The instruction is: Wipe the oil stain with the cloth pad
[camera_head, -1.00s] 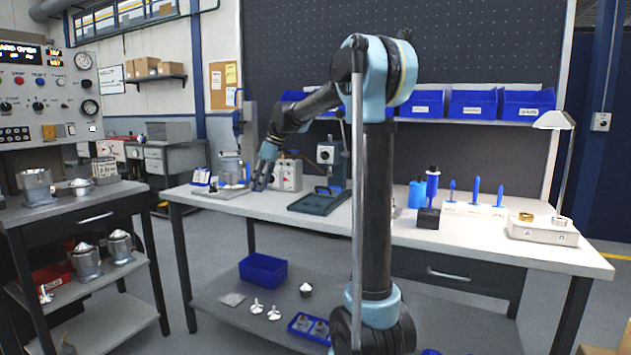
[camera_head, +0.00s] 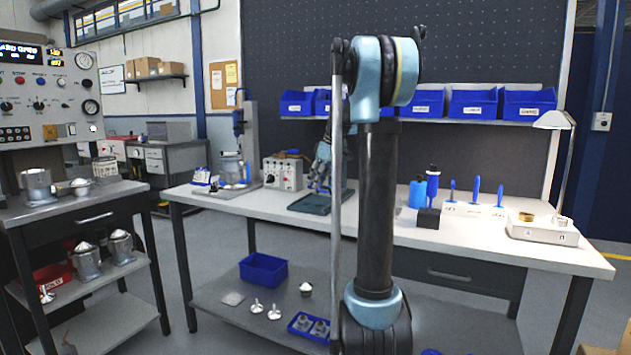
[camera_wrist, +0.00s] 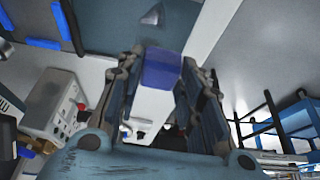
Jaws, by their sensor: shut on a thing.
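My gripper (camera_wrist: 163,84) is shut on a dark blue pad (camera_wrist: 162,68), which shows between the fingertips in the wrist view and looks like the cloth pad. My own arm partly hides this area, and the pad cannot be made out there. I cannot tell whether the pad touches anything. No oil stain can be made out in either view.
A grey control box (camera_head: 282,173) stands left of the gripper on the workbench (camera_head: 262,206); it also shows in the wrist view (camera_wrist: 52,103). The bench front is mostly clear.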

